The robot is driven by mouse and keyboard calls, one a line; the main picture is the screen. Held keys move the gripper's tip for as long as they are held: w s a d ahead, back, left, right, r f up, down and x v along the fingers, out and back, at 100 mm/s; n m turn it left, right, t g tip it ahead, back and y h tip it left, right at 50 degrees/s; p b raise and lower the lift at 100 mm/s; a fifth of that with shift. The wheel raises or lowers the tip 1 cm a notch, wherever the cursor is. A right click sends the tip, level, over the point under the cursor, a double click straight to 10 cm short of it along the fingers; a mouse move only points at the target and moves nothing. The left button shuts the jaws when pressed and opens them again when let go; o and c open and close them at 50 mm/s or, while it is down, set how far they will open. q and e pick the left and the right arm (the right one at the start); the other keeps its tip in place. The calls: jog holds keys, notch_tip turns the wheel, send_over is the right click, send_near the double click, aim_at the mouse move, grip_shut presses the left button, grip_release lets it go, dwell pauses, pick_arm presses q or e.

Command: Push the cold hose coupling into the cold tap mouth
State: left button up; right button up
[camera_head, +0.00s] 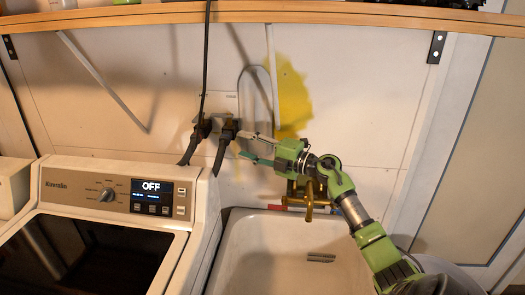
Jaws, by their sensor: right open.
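My right gripper (246,146) reaches in from the right above the sink, its fingers apart and pointing left. Two dark hose ends with couplings hang side by side against the wall, the left one (203,129) and the right one (229,130). The fingertips are close to the right one; I cannot tell whether they touch it. Nothing clearly shows between the fingers. I cannot tell which coupling is the cold one. A brass tap fixture (309,196) shows below my gripper, partly hidden by my wrist. The cold tap mouth cannot be made out. My left gripper is out of view.
A white washing machine (60,200) with an OFF display stands on the left. The white sink (262,255) is at its right. A wooden shelf (330,14) runs along the top. A black cable (206,60) hangs down to the hoses. The wall to the right is clear.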

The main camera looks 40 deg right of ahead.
jog(key=v, duration=0.6)
jog(key=shift+a, duration=0.1)
dwell(0.5)
